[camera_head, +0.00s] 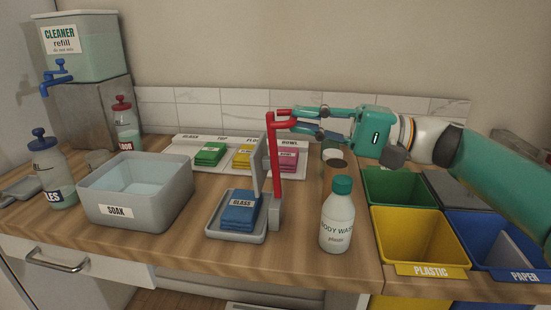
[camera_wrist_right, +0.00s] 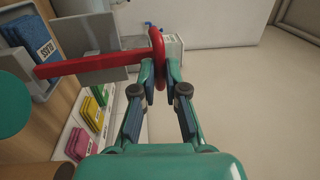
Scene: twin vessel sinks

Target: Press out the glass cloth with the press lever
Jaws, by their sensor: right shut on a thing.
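The blue glass cloth (camera_head: 239,211) lies folded on the grey press tray (camera_head: 212,231). It also shows at the upper left of the right wrist view (camera_wrist_right: 30,38). The red press lever (camera_head: 273,150) stands upright at the tray's right side, with a grey plate (camera_head: 258,165) raised above the cloth. My right gripper (camera_head: 291,119) comes in from the right and is shut on the lever's red top handle. In the right wrist view the lever (camera_wrist_right: 95,63) runs left from between my fingertips (camera_wrist_right: 160,72). My left gripper is not in view.
A grey SOAK basin (camera_head: 135,215) with water stands left of the press. A body wash bottle (camera_head: 338,215) stands close on its right. Green, yellow and pink cloths lie on a labelled mat (camera_head: 192,147) behind. Coloured bins (camera_head: 420,240) are at the right.

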